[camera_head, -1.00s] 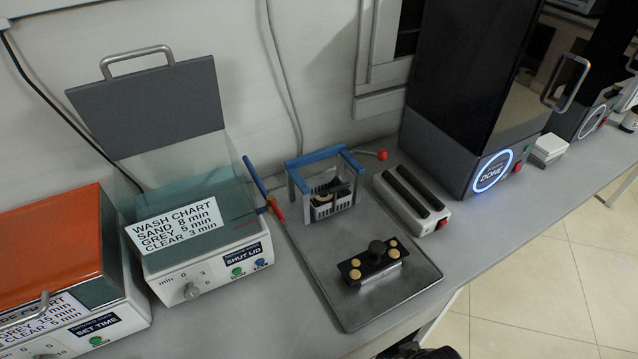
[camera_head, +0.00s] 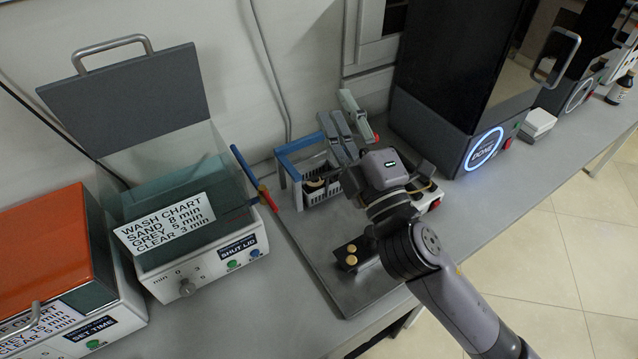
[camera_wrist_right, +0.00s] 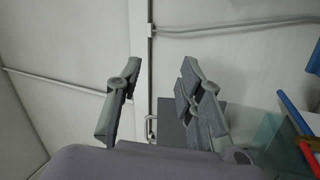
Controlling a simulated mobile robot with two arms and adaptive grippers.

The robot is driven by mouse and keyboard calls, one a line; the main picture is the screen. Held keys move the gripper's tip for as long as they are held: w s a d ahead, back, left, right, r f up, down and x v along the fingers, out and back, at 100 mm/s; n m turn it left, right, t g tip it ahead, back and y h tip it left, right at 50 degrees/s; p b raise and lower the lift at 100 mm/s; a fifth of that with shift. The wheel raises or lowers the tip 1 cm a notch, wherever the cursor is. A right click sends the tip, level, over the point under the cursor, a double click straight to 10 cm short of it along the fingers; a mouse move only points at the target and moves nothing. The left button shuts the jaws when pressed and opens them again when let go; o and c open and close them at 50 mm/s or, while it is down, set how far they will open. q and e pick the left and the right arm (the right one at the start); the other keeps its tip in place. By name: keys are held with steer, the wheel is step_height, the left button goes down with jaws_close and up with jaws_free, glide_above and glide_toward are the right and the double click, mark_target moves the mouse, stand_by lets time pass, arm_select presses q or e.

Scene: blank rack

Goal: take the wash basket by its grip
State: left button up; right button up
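The wash basket (camera_head: 317,193) is a small pale slotted basket with dark and light pieces in it. It stands at the back of the grey tray, and a blue frame-like grip (camera_head: 296,144) rises over it. My right gripper (camera_head: 334,103) is above and behind the basket's right side, its fingers pointing toward the wall and covering the grip's right part. In the right wrist view the gripper (camera_wrist_right: 161,64) is open, with nothing between its fingers. A blue piece (camera_wrist_right: 315,60) at that view's right edge may be the grip. My left gripper is not in view.
The washer (camera_head: 205,262) with its raised grey lid (camera_head: 130,98) stands left of the basket. A blue and red rod (camera_head: 250,172) leans between them. The grey tray (camera_head: 318,262) holds a dark block with brass knobs (camera_head: 350,255). A tall dark machine (camera_head: 440,130) stands right.

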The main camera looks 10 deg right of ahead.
steer(key=s+a+r+n+g+y, duration=0.35)
steer(key=a+n+g+y, duration=0.4)
steer(key=n, duration=0.55)
steer(key=s+a+r+n+g+y, duration=0.2)
steer(key=s+a+n+g+y, duration=0.45)
steer(key=n, duration=0.65)
steer(key=n+h, duration=1.4)
steer(key=h, duration=0.3)
glide_toward(329, 175)
steer(key=shift+g, duration=0.4)
steer(key=p+x, duration=0.1)
steer(key=x, duration=0.1)
steer(key=p+x, duration=0.2)
steer(key=shift+w+a+f, duration=0.1)
steer(key=shift+w+a, duration=0.1)
steer(key=shift+w, duration=0.25)
steer(key=shift+w+a+f, duration=0.1)
steer(key=shift+w+f, duration=0.05)
steer(key=shift+f, duration=0.15)
steer(key=shift+w+f+p, duration=0.3)
steer(key=shift+f+p, duration=0.05)
steer(key=shift+p, duration=0.3)
steer(key=p+x, duration=0.1)
steer(key=x, duration=0.2)
steer(key=shift+w+f, duration=0.1)
steer(key=shift+w, duration=0.05)
steer(key=shift+w+a+f, duration=0.15)
steer(key=shift+w+f, duration=0.15)
steer(key=shift+f, duration=0.2)
